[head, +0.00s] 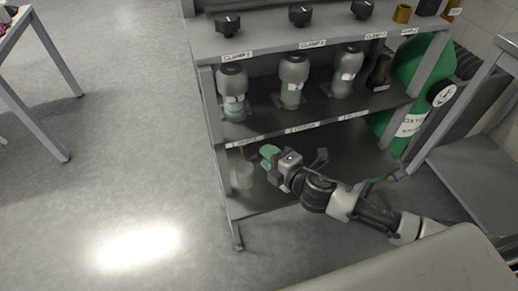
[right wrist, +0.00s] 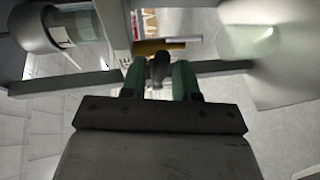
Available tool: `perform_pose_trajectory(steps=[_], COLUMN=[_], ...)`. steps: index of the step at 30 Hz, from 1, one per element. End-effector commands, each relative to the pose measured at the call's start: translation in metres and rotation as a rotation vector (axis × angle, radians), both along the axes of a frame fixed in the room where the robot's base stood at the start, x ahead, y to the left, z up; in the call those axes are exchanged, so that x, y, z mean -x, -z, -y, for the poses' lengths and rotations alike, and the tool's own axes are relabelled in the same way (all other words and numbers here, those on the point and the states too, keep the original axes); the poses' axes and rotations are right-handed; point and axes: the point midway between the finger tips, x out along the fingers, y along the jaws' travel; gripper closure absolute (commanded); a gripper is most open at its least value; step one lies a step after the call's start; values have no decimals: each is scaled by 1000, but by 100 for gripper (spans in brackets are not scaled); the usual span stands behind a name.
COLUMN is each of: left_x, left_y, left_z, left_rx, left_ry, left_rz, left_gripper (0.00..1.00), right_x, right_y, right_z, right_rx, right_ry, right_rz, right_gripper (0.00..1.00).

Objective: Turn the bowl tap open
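My right gripper (head: 269,156) reaches into the lower shelf bay from the right, with its green fingertips close to the left post. In the right wrist view its two green fingers (right wrist: 159,80) stand a small gap apart. A dark handle, which looks like the bowl tap's lever (right wrist: 160,66), fills that gap, with a brass-coloured bar (right wrist: 150,46) just beyond it. In the head view only a small orange-brown bit of the tap (head: 241,150) shows under the shelf edge. A translucent bowl-like vessel (head: 243,176) stands below it. My left gripper is out of view.
The grey rack (head: 322,130) holds several grey-topped bottles (head: 292,82) on its middle shelf and black knobs (head: 300,15) on top. A green oxygen cylinder (head: 408,110) stands at the right. A table (head: 45,45) is at the far left. The floor between is clear.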

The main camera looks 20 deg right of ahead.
Motion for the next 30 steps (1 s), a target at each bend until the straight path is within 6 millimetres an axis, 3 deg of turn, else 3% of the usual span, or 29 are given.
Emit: perform_pose_trajectory(steps=[7,18,24,30], left_x=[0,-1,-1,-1], left_y=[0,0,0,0], left_z=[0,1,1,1], left_rx=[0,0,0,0], left_ry=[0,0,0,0], left_rz=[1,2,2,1], left_gripper=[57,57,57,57], right_x=[-28,-33,-33,-32], right_y=[6,7,7,7], right_z=[-13,-15,-15,-15], right_rx=[-1,0,0,0], right_ry=[-1,0,0,-1], right_rz=[0,-1,-1,-1], right_gripper=[70,70,100,100])
